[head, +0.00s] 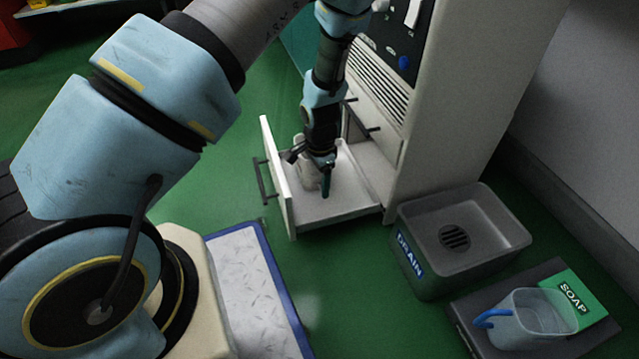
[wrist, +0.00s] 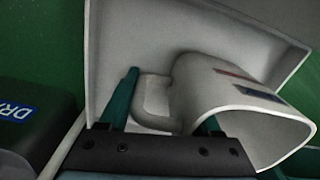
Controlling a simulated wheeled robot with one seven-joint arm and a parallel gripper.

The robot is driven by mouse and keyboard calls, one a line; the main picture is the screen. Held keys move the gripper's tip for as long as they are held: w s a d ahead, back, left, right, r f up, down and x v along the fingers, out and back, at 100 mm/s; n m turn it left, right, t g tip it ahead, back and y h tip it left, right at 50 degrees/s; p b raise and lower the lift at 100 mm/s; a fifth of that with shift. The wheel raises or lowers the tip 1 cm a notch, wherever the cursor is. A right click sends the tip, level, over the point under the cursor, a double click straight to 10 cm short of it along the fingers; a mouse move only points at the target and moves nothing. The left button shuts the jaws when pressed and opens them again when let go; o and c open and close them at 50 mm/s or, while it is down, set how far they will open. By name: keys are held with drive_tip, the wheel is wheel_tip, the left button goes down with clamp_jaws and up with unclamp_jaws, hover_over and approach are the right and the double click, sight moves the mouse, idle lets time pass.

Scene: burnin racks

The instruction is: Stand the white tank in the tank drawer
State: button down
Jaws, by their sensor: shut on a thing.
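The white tank (head: 308,180) is inside the pulled-out tank drawer (head: 345,208), near its front panel. In the wrist view the tank (wrist: 190,90) shows an open mouth at the lower right, a loop handle on the left, and a red and a blue mark on its side. My gripper (head: 323,178) points down into the drawer and is shut on the tank at its handle side. In the wrist view the gripper's teal fingers (wrist: 165,112) show, the right one partly hidden by the tank. Whether the tank's base rests on the drawer floor cannot be told.
A grey drain basin (head: 485,232) stands right of the drawer. The white cabinet (head: 455,100) rises behind the drawer.

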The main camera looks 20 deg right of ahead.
drive_tip(key=shift+f, duration=0.2)
drive_tip(key=shift+c, duration=0.5)
unclamp_jaws()
drive_tip(key=shift+r, duration=0.1)
